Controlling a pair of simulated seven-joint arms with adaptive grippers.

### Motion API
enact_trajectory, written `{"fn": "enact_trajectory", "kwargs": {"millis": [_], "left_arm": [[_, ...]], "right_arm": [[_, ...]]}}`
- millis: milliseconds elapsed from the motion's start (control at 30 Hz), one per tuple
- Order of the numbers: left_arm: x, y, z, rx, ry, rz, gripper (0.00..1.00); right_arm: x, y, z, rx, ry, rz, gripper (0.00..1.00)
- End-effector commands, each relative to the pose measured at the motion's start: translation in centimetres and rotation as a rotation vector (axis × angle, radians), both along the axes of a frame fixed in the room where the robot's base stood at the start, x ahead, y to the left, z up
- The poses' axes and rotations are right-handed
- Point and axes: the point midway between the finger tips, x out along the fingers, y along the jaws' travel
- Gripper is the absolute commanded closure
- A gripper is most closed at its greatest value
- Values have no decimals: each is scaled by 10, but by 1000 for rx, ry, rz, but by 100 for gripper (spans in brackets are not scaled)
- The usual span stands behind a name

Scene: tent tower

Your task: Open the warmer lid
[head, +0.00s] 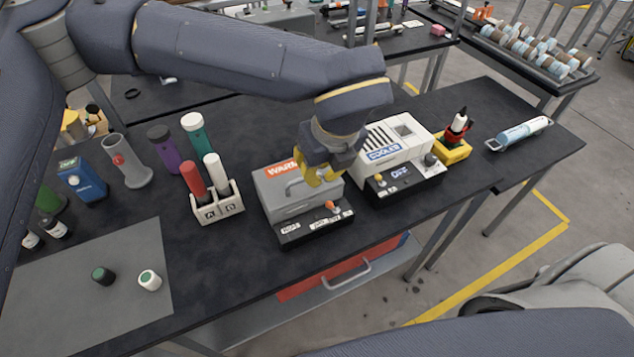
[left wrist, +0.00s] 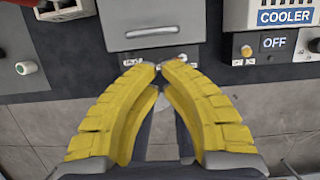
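The warmer (head: 275,208) is a grey box on a black base, with an orange label partly hidden by my left gripper. Its lid (left wrist: 118,14) looks closed, and a grey bar handle (left wrist: 152,32) is on it. My left gripper (head: 322,178) has yellow fingers and hangs over the right side of the warmer in the head view. In the left wrist view its fingertips (left wrist: 160,66) are nearly together, with nothing seen between them. They appear just below the handle in the picture; I cannot tell whether they touch the warmer. My right gripper is out of view.
The white cooler (head: 400,143), its display reading OFF, stands close to the right of the warmer. A white holder (head: 218,206) with red and white tubes stands left. Bottles and a grey mat (head: 95,265) lie further left. The table's front edge is just before the warmer.

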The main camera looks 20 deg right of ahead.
Motion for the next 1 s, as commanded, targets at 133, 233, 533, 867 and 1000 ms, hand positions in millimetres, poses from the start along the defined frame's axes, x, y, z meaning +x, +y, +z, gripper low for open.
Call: {"fn": "enact_trajectory", "kwargs": {"millis": [133, 233, 533, 867, 1000], "left_arm": [[4, 1, -15, 3, -3, 0, 100], [9, 2, -29, 2, -2, 1, 100], [21, 4, -69, 1, -1, -1, 100], [28, 4, -91, 1, -2, -2, 100], [29, 4, -93, 1, -2, -2, 100]], "right_arm": [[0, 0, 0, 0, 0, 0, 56], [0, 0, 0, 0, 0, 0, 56], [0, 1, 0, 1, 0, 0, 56], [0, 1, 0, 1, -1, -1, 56], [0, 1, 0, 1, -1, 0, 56]]}}
